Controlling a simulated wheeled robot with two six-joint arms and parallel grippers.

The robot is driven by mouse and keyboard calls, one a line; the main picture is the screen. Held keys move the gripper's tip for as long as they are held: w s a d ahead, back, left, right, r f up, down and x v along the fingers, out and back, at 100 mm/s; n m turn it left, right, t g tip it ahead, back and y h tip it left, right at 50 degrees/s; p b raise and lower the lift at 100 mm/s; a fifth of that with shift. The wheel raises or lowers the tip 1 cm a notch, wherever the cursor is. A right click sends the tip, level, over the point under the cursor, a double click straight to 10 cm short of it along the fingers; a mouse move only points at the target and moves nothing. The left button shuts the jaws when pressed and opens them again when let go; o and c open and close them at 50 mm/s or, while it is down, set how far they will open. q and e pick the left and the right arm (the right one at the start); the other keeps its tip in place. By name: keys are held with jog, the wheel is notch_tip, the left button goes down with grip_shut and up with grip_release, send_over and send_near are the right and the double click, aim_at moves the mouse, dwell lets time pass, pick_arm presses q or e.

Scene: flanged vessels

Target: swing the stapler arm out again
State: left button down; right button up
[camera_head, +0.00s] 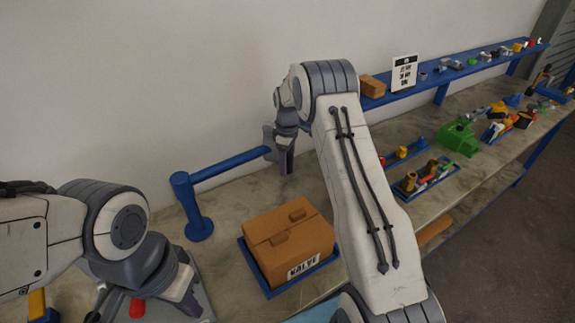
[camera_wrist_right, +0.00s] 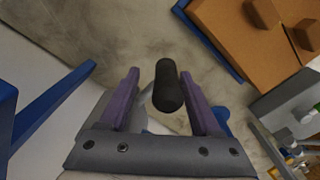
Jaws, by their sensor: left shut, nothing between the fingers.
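The stapler arm appears to be the blue horizontal bar (camera_head: 230,163) on a blue post (camera_head: 194,210) at the back of the bench, reaching right toward my right gripper. My right gripper (camera_head: 284,165) points down at the bar's far end. In the right wrist view it is open (camera_wrist_right: 165,105), its purple fingers either side of a black rounded grip (camera_wrist_right: 167,85), with gaps showing. The blue bar (camera_wrist_right: 55,100) also shows there, at left. What joins grip and bar is hidden.
A cardboard box (camera_head: 290,242) labelled VALVE sits on a blue tray (camera_head: 329,264) right of the post. A red item (camera_head: 137,308) is by my left gripper. Green and small parts (camera_head: 460,138) lie along the right bench, below a blue shelf (camera_head: 440,77). Bare bench shows between post and box.

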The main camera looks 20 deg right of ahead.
jog(key=shift+s, duration=0.2)
notch_tip(320, 180, up, 10)
jog(key=b, duration=0.3)
jog(key=shift+f, duration=0.2)
jog(key=shift+r, duration=0.45)
